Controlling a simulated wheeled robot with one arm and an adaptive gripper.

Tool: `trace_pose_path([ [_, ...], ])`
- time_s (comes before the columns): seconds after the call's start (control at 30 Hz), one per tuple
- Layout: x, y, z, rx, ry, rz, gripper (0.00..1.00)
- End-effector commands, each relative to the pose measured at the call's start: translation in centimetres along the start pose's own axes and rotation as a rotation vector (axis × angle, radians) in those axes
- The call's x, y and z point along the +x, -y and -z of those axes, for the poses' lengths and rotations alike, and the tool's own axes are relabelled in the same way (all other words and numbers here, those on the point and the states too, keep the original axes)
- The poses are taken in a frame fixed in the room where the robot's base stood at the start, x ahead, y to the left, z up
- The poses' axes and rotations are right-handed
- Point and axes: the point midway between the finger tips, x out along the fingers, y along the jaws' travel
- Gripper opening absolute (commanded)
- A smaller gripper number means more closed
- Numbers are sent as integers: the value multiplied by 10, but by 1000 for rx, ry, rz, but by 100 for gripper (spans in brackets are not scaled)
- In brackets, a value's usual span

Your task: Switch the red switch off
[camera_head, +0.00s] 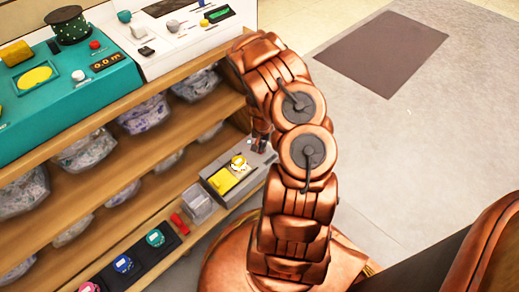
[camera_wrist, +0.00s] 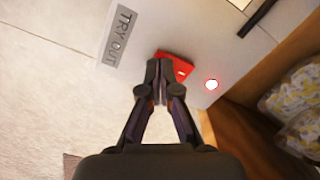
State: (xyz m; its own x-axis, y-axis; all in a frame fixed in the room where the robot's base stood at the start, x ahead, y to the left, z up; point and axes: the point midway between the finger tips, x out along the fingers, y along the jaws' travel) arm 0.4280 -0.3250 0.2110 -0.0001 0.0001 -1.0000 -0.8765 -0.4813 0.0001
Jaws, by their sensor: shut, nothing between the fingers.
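The red switch (camera_wrist: 179,66) shows in the wrist view on a pale panel, beside a "TRY OUT" label (camera_wrist: 119,36). My gripper (camera_wrist: 158,63) is shut and empty. Its fingertips overlap the left part of the switch in the picture and hide that part. I cannot tell whether they touch it. In the head view my copper arm blocks much of the scene, and I cannot make out the red switch there.
Wooden shelves (camera_head: 150,140) with several wrapped bundles stand at the left. A teal machine (camera_head: 68,95) and a white machine (camera_head: 170,45) sit on top. A grey unit (camera_head: 237,172) with a yellow part lies low beside my arm. Open floor with a dark mat (camera_head: 383,52) lies right.

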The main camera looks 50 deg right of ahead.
Motion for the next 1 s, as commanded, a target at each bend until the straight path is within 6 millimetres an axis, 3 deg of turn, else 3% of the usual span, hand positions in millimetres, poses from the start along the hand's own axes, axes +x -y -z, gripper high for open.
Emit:
trace_pose_path([
  [0.6,5,0,0,0,0,0,0],
  [1.0,-17,0,0,0,0,0,0],
])
